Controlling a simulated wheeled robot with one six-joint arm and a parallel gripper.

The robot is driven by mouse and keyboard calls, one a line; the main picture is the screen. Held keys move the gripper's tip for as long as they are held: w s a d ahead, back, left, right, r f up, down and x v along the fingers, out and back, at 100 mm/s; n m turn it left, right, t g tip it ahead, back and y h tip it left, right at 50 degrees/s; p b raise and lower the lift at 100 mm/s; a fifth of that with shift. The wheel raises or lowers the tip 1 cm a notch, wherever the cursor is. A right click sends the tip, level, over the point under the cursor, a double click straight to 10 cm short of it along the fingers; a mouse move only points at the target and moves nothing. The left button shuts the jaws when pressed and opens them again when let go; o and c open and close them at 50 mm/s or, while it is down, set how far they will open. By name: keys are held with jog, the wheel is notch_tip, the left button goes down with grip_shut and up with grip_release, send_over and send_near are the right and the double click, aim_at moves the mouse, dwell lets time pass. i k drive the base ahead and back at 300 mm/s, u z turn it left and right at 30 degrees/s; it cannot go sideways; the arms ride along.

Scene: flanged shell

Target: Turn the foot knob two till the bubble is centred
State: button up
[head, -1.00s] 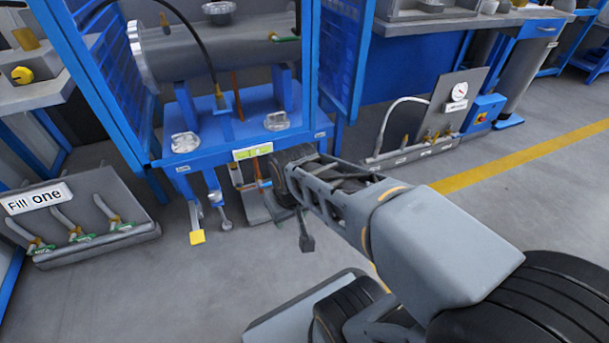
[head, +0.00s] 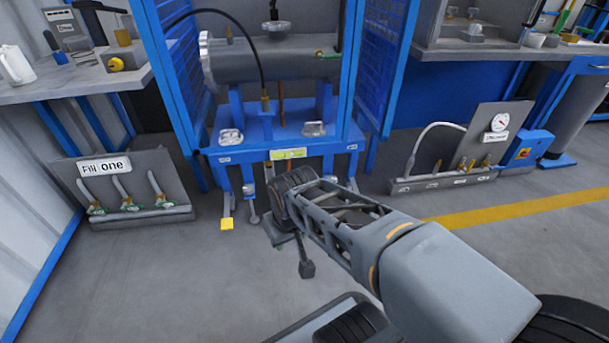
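A blue stand (head: 290,133) carries a grey flanged shell (head: 285,68). A yellow-green level strip (head: 288,153) is on its front edge; its bubble is too small to place. I cannot read which foot is number two. My arm reaches in from the lower right, and its dark wrist is just under the level strip.
A panel labelled "Fill one" (head: 125,190) with several valves stands on the floor at the left. A gauge panel (head: 490,140) and a blue box (head: 529,150) stand at the right. Blue mesh doors flank the shell. The grey floor before the stand is mostly clear.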

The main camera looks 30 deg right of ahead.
aim_at(333, 178)
jog(key=u, duration=0.3)
jog(key=i, duration=0.85)
jog(key=z, duration=0.7)
jog(key=i, duration=0.65)
jog(key=z, duration=0.6)
